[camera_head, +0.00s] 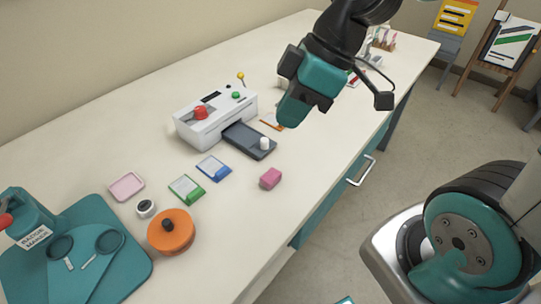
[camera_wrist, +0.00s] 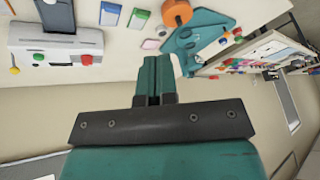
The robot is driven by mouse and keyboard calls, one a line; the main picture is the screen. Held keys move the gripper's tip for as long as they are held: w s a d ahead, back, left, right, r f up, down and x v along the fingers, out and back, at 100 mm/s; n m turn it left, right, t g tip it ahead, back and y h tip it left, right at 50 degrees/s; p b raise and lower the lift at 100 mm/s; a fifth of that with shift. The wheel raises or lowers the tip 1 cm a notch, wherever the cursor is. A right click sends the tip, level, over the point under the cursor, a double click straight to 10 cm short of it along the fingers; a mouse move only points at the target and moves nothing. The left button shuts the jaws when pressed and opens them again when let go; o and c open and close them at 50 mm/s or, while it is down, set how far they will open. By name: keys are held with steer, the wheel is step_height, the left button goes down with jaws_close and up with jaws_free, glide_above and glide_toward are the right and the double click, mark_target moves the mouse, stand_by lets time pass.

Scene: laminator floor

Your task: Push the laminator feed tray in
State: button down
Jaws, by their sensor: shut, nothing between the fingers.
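The laminator (camera_head: 214,118) is a white box with a red knob and a green button on top, standing on the table. Its dark grey feed tray (camera_head: 240,136) sticks out of the front side, with a white knob (camera_head: 265,143) near its outer end. In the wrist view the laminator (camera_wrist: 58,42) is at the upper left, with the feed tray (camera_wrist: 55,18) running to the top edge. My gripper (camera_head: 287,118) is above the table, to the right of the laminator and apart from the tray. In the wrist view its fingers (camera_wrist: 156,62) are shut together and empty.
Blue (camera_head: 213,167) and green (camera_head: 187,188) cards, a pink block (camera_head: 270,178), an orange disc (camera_head: 171,231) and a teal badge maker (camera_head: 85,255) lie on the table left and in front of the tray. A yellow-topped pin (camera_head: 241,78) stands behind the laminator. Bare tabletop surrounds the pink block.

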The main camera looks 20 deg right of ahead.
steer(key=w+d+f+n+t+b, duration=0.1)
steer(key=w+d+f+n+b, duration=0.3)
steer(key=f, duration=0.5)
steer(key=n+t+y+b, duration=0.1)
steer(key=n+t+b, duration=0.1)
steer(key=n+b, duration=0.25)
glide_toward(264, 151)
steer(key=shift+m, duration=0.45)
steer(key=s+f, duration=0.1)
steer(key=s+a+f, duration=0.1)
steer(key=f, duration=0.1)
steer(key=shift+s+a+f, duration=0.15)
steer(key=shift+s+f, duration=0.15)
steer(key=w, duration=0.1)
steer(key=w+a, duration=0.1)
steer(key=w, duration=0.1)
steer(key=shift+w+f+p, duration=0.1)
steer(key=shift+p, duration=0.25)
steer(key=shift+w+a+f, duration=0.1)
steer(key=shift+w+a, duration=0.1)
steer(key=shift+w, duration=0.25)
